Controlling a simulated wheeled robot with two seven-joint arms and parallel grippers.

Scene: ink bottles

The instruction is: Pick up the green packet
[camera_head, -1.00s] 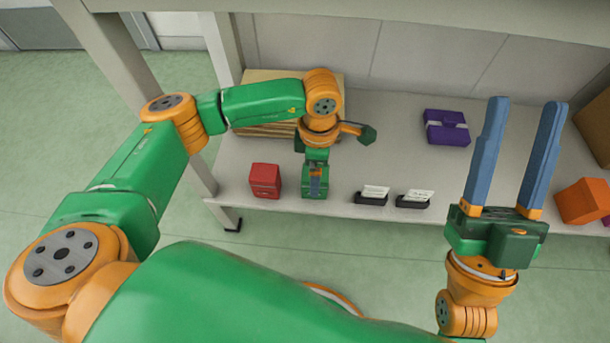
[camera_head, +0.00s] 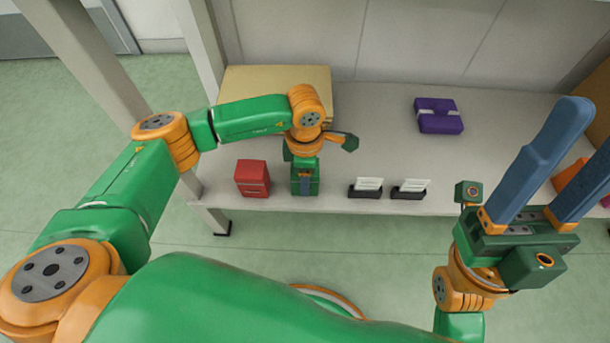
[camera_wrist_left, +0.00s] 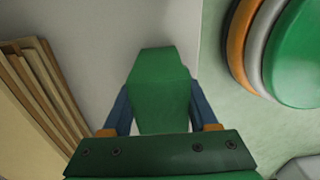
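The green packet (camera_head: 314,184) stands upright on the shelf near its front edge, just right of the red packet. In the left wrist view, the green packet (camera_wrist_left: 160,92) lies between the two blue fingers of my left gripper (camera_wrist_left: 160,105). They sit against its sides with no clear gap. The packet's base appears still at shelf level. My right gripper (camera_head: 560,155) is raised at the right, fingers wide apart and empty.
A red packet (camera_head: 252,178) stands close on the left. Two black card holders (camera_head: 365,193) (camera_head: 409,194) with white cards are to the right. A purple packet (camera_head: 438,123) lies further back. A stacked tan board pile (camera_head: 265,82) is behind my left arm. An orange box (camera_head: 570,175) is partly hidden.

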